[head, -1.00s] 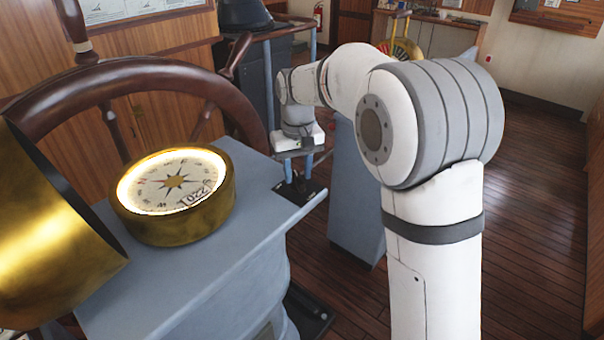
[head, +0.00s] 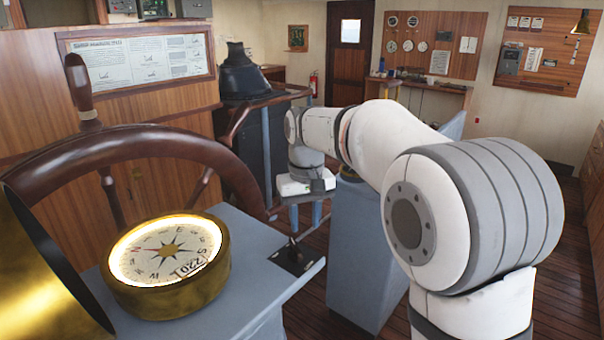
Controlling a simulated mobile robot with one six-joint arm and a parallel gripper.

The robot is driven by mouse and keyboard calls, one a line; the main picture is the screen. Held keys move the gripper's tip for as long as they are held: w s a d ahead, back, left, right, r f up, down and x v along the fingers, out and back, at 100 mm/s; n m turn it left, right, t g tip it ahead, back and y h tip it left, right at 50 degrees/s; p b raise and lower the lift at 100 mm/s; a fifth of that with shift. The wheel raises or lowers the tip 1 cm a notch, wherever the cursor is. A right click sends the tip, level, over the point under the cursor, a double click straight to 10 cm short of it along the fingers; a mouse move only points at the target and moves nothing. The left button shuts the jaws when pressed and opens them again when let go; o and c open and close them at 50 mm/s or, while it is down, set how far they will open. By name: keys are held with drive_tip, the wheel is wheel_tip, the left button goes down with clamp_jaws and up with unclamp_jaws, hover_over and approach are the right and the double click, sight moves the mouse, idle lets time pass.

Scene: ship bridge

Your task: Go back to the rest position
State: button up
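My gripper (head: 304,198) is at the far end of my white and grey arm, pointing down beyond the right edge of the blue-grey compass stand (head: 255,245). Its white body shows, but its fingers are small and partly lost against the blue-grey posts and dark shapes behind, so I cannot tell whether they are open or shut. I see no object clearly held. My arm reaches forward from the lower right, with the large elbow joint close to the camera.
A brass compass (head: 168,265) with a lit dial sits on the stand. A brass hood (head: 40,285) is at the left edge. A wooden ship's wheel (head: 150,145) rises behind. A dark pedestal (head: 238,120) with rails stands beyond. Wooden floor (head: 555,250) is open at the right.

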drive_tip(key=s+d+f+m+t, duration=0.1)
drive_tip(key=s+d+f+m, duration=0.1)
drive_tip(key=s+d, duration=0.6)
drive_tip(key=s+d+f+m+t, duration=0.1)
drive_tip(key=s+d+f, duration=0.3)
drive_tip(key=s, duration=1.2)
drive_tip(key=d, duration=0.4)
drive_tip(key=shift+s+f+m+t, duration=0.3)
drive_tip(key=shift+f+m+t, duration=0.1)
